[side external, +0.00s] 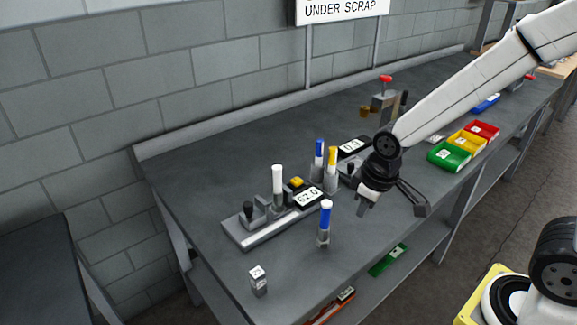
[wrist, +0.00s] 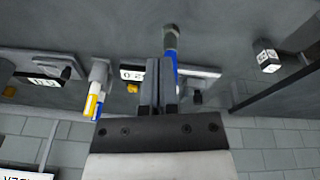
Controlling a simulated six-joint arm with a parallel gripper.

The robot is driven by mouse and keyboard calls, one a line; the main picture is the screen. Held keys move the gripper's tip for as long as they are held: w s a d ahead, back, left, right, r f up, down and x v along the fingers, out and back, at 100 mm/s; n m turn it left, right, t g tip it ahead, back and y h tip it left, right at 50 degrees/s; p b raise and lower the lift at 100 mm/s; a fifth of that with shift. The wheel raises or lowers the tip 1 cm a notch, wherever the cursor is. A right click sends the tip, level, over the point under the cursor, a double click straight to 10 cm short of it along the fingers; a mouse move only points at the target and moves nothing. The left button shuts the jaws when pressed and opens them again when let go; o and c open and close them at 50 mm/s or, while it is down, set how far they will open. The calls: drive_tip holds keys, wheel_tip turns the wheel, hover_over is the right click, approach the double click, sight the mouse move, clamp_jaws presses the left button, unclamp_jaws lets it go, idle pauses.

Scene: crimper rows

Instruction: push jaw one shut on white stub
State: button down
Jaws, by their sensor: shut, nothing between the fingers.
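The white stub (side external: 278,180) stands upright at the nearer crimper row (side external: 245,238), a grey base with a lit display (side external: 310,197). A grey jaw block with a black knob (side external: 248,210) sits left of the stub; whether it touches the stub, I cannot tell. My gripper (side external: 362,208) is shut and empty, pointing down, to the right of this row and of the front blue stub (side external: 325,217). In the wrist view my shut fingers (wrist: 160,70) partly cover a blue stub (wrist: 171,48). The white stub is not visible there.
A blue stub (side external: 319,155) and a yellow stub (side external: 332,160) stand behind the row. A second display (side external: 352,147) is beyond. A small labelled block (side external: 258,282) is at the front left. Green (side external: 449,155), yellow and red bins lie right. The bench's left end is clear.

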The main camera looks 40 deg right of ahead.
drive_tip(key=w+a+r+n+h, duration=0.1)
drive_tip(key=w+a+n+h, duration=0.1)
drive_tip(key=w+a+n, duration=0.7)
drive_tip(key=w+a+r+n+h, duration=0.1)
drive_tip(key=w+a+r+n, duration=0.1)
drive_tip(key=w+a+n, duration=0.6)
drive_tip(key=a+n, duration=0.3)
drive_tip(key=a, duration=0.3)
drive_tip(key=shift+w+h, duration=0.35)
drive_tip(key=shift+h, duration=0.05)
drive_tip(key=shift+a, duration=0.1)
approach(247, 219)
wheel_tip(247, 219, down, 4)
drive_tip(key=a, duration=0.2)
drive_tip(key=shift+d+f, duration=0.2)
drive_tip(key=shift+d, duration=0.6)
drive_tip(key=shift+w+d, duration=0.25)
drive_tip(key=shift+d, duration=0.2)
drive_tip(key=shift+w+d, duration=0.25)
drive_tip(key=shift+d, duration=0.2)
